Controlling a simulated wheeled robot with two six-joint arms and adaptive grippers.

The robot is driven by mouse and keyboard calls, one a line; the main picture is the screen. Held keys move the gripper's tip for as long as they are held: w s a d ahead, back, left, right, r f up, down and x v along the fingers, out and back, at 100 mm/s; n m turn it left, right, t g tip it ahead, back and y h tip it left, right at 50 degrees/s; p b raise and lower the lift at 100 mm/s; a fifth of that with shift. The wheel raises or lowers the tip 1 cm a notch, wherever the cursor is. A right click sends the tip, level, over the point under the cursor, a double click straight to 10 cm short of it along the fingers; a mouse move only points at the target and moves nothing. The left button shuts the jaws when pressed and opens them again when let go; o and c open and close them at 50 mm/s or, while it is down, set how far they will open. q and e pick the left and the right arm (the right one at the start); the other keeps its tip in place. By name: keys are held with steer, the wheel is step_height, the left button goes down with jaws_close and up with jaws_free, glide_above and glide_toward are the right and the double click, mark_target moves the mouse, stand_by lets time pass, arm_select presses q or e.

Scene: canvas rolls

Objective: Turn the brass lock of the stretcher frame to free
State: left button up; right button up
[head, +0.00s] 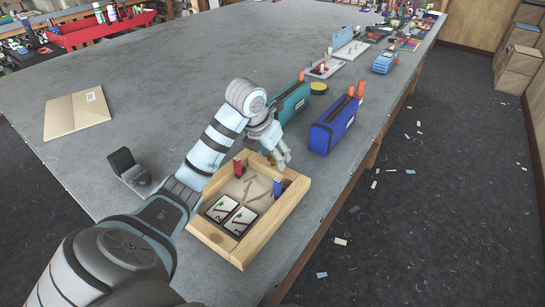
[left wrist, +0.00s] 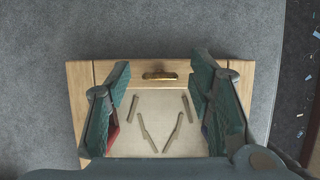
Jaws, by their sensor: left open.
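The wooden stretcher frame (head: 272,225) lies on the table near its right front edge, with pale canvas inside its bars. In the left wrist view the brass lock (left wrist: 160,75) is a short bar lying crosswise on the frame's far rail (left wrist: 212,67). The lock cannot be made out in the head view, where my gripper covers that part. My left gripper (head: 280,158) is over the frame's far side, open and empty. In the left wrist view its two teal fingers stand either side of the lock, apart from it. My right gripper is not in view.
Inside the frame are several thin sticks (head: 251,187), a red piece (head: 238,168), a blue piece (head: 277,187) and two dark cards (head: 239,219). A teal case (head: 293,101) and a blue case (head: 333,127) stand beyond.

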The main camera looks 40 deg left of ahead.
arm_select(q)
steer(key=shift+s, duration=0.15)
jaws_close()
stand_by(0.4)
steer(key=m+h, duration=0.1)
steer(key=m, duration=0.1)
steer(key=m+p, duration=0.1)
steer(key=m, duration=0.1)
steer(key=shift+a+r+m+h, duration=0.1)
steer(key=shift+a+m+h, duration=0.05)
steer(key=shift+m+h, duration=0.2)
steer(key=m+h, duration=0.1)
steer(key=m, duration=0.1)
steer(key=m+h+p, duration=0.1)
steer(key=m, duration=0.1)
steer(key=shift+m+g, duration=0.25)
steer(key=shift+g, duration=0.15)
steer(key=m, duration=0.1)
steer(key=m+g, duration=0.1)
steer(key=m, duration=0.1)
steer(key=m+h, duration=0.1)
steer(key=m, duration=0.1)
steer(key=shift+w+a+g+p, duration=0.1)
steer(key=shift+w+g+p, duration=0.2)
steer(key=shift+g+p, duration=0.1)
steer(key=shift+m+g+h+p, duration=0.25)
steer(key=shift+m+g+p, duration=0.35)
steer(key=shift+m, duration=1.3)
